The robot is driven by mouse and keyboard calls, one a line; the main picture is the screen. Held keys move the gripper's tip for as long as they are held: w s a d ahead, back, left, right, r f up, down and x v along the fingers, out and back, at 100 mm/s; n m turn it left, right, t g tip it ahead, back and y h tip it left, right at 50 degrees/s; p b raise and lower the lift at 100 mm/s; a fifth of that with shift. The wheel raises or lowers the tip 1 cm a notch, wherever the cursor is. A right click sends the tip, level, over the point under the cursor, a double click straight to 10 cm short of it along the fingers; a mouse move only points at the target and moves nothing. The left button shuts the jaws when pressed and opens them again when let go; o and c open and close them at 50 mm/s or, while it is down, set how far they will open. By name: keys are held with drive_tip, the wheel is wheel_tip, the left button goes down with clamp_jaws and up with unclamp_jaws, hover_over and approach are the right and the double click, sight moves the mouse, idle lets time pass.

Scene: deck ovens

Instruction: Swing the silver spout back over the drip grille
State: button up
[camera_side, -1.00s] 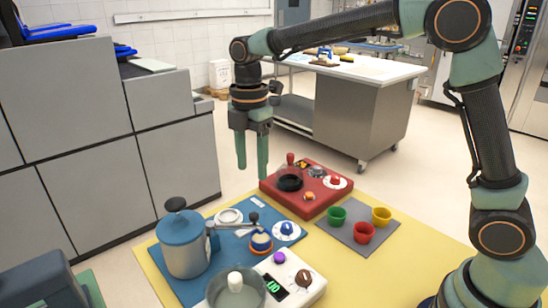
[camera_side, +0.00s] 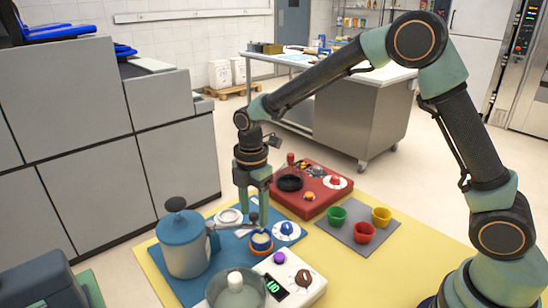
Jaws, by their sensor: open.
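The silver spout (camera_side: 230,226) sticks out to the right from the blue canister (camera_side: 183,247), which has a dark knobbed lid. The spout's outer end, with a small dark knob, is partly hidden by my gripper. My gripper (camera_side: 254,215) points straight down at this end, open, with one finger on each side of it; I cannot tell whether they touch. A round white-rimmed disc (camera_side: 226,217), perhaps the drip grille, lies on the blue board behind the spout. An orange and blue cup-like piece (camera_side: 261,243) stands just in front of the spout's end.
A white dial (camera_side: 287,231) is close on the right. A red panel (camera_side: 315,203) with knobs stands behind. A grey mat (camera_side: 345,235) holds green, red and yellow cups. A white scale (camera_side: 303,290) and glass pot (camera_side: 236,295) are in front.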

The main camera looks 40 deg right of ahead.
clamp_jaws()
idle(1.4)
